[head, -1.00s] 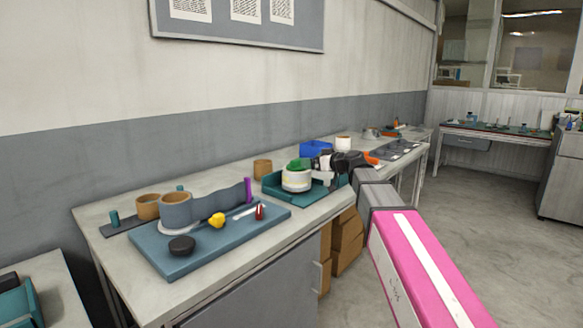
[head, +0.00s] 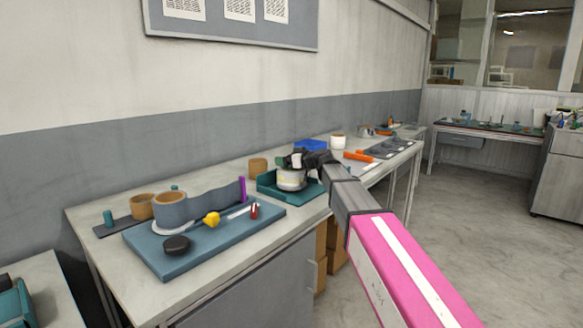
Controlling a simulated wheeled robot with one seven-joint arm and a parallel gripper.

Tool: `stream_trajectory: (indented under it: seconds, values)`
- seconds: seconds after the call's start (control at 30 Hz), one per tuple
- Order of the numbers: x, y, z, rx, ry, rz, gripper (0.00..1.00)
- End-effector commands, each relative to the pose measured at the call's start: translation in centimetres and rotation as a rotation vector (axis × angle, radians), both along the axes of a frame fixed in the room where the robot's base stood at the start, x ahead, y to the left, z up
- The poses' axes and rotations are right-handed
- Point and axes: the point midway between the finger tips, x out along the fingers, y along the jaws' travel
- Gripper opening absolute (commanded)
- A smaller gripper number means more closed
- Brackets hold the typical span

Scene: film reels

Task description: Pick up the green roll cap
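A white roll with a yellowish band (head: 291,181) stands upright in a teal tray (head: 268,192) on the workbench. My gripper (head: 292,163) is at the top of this roll, reaching in from the right. The green roll cap, which sat on top of the roll in the earlier head view, is now hidden by my gripper or too small to make out. I cannot tell whether the fingers are open or shut, or whether they touch the cap.
A blue board (head: 160,249) at the front left holds a grey film strip, a yellow piece (head: 211,219) and a black disc (head: 176,245). A tan roll (head: 258,168) and a blue bin (head: 310,146) stand near the tray. My arm crosses the bench's right edge.

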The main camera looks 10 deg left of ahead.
Motion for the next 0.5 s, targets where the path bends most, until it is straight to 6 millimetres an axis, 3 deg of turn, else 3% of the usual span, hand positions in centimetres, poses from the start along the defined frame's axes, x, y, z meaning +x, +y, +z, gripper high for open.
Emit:
stream_trajectory:
  seconds: [0.13, 0.3, 0.5]
  values:
    - [-0.06, -0.04, 0.01, 0.0, 0.0, 0.0, 0.94]
    - [-0.07, -0.06, 0.01, 0.0, 0.0, 0.0, 0.4]
    - [-0.07, -0.06, 0.03, 0.0, 0.0, 0.0, 0.4]
